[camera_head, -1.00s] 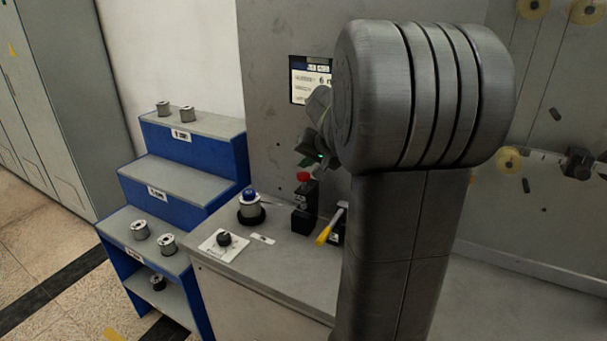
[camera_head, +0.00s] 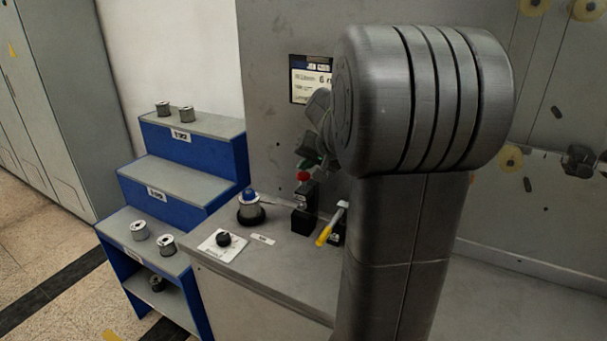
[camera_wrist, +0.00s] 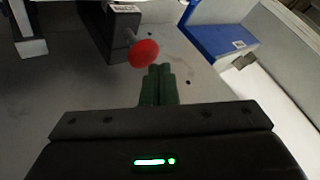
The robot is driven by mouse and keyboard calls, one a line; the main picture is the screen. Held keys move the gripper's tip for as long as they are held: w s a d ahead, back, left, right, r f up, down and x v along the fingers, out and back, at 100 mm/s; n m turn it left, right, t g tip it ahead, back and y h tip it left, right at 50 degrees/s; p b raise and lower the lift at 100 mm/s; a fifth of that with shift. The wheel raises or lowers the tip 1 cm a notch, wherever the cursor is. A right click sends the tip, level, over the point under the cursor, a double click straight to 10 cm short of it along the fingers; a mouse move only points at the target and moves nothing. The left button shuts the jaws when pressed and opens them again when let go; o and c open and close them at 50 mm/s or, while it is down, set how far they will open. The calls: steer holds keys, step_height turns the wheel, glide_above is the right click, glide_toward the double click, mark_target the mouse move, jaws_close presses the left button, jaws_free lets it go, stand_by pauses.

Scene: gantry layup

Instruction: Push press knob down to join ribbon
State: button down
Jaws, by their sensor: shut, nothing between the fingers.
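The press is a small black block (camera_head: 304,218) on the grey bench, with a red round knob (camera_head: 303,176) on top. In the wrist view the red knob (camera_wrist: 143,53) sits on a thin stem beside the black press body (camera_wrist: 110,32). My gripper (camera_wrist: 160,70) has green fingers, closed together and empty. In the wrist view the fingertips appear just right of and below the knob; I cannot tell whether they touch it. In the head view the gripper (camera_head: 308,163) is just above the knob, partly hidden by my arm. I cannot make out the ribbon.
A yellow-handled tool (camera_head: 325,234) stands right of the press. A blue-topped spool (camera_head: 250,208) and a white plate with a black knob (camera_head: 222,242) are to its left. A blue stepped rack (camera_head: 195,150) with several spools stands farther left. The bench front (camera_head: 275,275) is clear.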

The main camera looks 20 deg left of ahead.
mark_target(306, 175)
steer(key=shift+f+b, duration=0.8)
steer(key=shift+f, duration=0.2)
stand_by(0.8)
steer(key=shift+r, duration=0.15)
steer(key=shift+r+p, duration=1)
steer(key=shift+r, duration=0.25)
steer(key=shift+r, duration=0.1)
step_height(306, 175, up, 5)
steer(key=p, duration=0.3)
steer(key=shift+p, duration=0.35)
